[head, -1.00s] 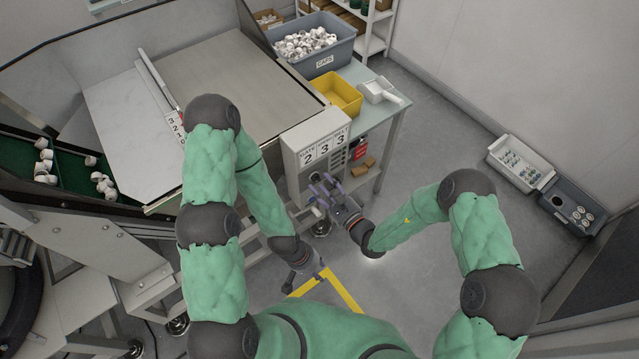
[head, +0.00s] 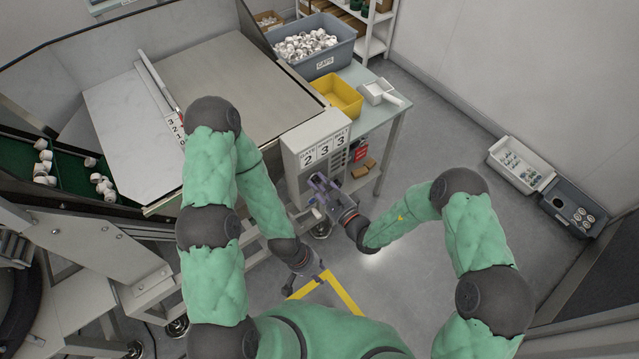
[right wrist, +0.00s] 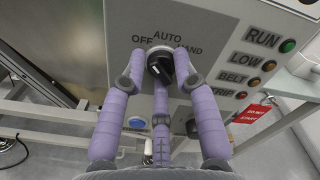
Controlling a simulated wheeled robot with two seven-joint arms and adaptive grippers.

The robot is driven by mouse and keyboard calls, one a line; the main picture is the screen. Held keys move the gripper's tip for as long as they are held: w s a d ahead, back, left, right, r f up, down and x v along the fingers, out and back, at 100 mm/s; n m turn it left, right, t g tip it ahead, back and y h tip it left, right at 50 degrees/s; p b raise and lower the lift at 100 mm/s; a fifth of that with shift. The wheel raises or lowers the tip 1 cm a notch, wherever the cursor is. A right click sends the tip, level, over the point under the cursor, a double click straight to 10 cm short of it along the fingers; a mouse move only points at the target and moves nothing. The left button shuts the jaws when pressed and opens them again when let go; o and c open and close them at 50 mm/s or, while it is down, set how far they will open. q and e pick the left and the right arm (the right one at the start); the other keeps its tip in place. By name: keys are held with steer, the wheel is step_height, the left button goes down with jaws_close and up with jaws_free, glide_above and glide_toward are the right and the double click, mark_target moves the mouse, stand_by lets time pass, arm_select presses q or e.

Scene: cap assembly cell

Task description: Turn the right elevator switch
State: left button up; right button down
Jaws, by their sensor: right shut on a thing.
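The elevator switch is a black rotary knob (right wrist: 158,64) in a pale ring on the grey control panel, under the words OFF, AUTO and HAND. It has a white mark on its face. In the right wrist view my right gripper (right wrist: 160,70) has its purple fingers closed around the knob, two from the sides and one from below. In the head view my right gripper (head: 322,187) is at the front of the control box (head: 312,150), and it hides the knob. My left gripper (head: 304,277) hangs low, away from the box; its fingers are too small to read.
Right of the knob are the RUN lamp (right wrist: 288,46) and other lamps, with a red tag (right wrist: 252,113) below. A blue button (right wrist: 136,122) sits below left of the knob. A yellow bin (head: 335,95) stands on the table behind the box.

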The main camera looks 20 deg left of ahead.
steer(key=shift+r, duration=0.1)
steer(key=m+p, duration=0.2)
steer(key=m, duration=0.1)
steer(key=shift+w+r, duration=0.1)
steer(key=shift+r, duration=0.05)
steer(key=m+p, duration=0.2)
steer(key=m, duration=0.3)
steer(key=shift+w+m+p, duration=0.1)
steer(key=shift+m+p, duration=0.3)
steer(key=m+p, duration=0.1)
steer(key=m, duration=0.3)
steer(key=shift+w+p, duration=0.1)
steer(key=shift+p, duration=0.2)
steer(key=shift+d+m+p, duration=0.15)
steer(key=shift+m+p, duration=0.45)
steer(key=shift+m, duration=1.8)
steer(key=shift+w, duration=0.1)
steer(key=c, duration=1)
jaws_free()
